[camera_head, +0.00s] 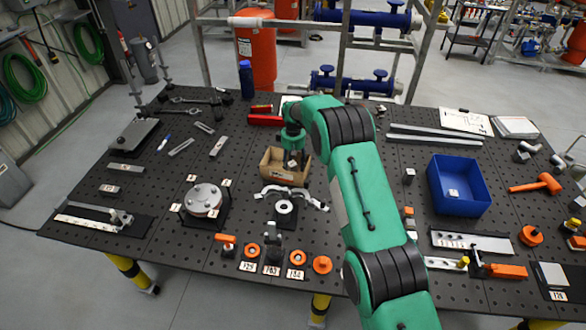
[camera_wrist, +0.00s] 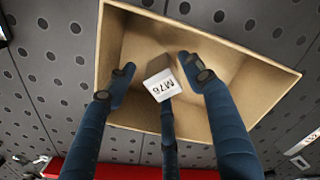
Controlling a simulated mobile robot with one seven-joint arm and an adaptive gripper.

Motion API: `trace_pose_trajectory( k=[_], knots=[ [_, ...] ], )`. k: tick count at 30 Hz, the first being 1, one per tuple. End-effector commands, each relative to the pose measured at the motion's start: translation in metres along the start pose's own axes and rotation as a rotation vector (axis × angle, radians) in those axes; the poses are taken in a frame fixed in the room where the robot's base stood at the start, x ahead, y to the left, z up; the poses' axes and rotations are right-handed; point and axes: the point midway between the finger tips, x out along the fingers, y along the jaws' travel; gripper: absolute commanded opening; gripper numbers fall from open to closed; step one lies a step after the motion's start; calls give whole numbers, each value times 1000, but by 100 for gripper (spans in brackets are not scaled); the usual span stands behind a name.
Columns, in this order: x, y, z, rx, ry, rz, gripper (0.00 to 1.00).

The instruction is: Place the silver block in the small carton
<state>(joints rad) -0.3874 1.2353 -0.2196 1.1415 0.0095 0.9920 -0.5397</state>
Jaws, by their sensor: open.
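The small carton (camera_head: 270,172) is an open brown box near the middle of the table; it fills much of the wrist view (camera_wrist: 115,60). A small block labelled M76 (camera_wrist: 160,86) with a white top and grey-brown sides shows inside the carton's outline, between my fingers. Whether it rests on the carton floor is hard to tell. My gripper (camera_wrist: 162,85) is open over the carton, its dark blue fingers spread around the block with gaps visible at the sides. In the head view my gripper (camera_head: 293,158) is at the carton, partly hidden by my arm.
A blue bin (camera_head: 436,190) with a small labelled block stands to the right. A red box (camera_head: 265,120) lies behind the carton. A curved metal bracket (camera_head: 290,196) lies just in front of it. Fixtures, bars and orange parts crowd the perforated table (camera_head: 150,190).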

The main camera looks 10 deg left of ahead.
Motion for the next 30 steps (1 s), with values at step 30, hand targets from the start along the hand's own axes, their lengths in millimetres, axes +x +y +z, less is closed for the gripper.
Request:
trace_pose_trajectory(
  k=[30],
  knots=[
    [-96,0,0,0,1,0,52]
  ],
)
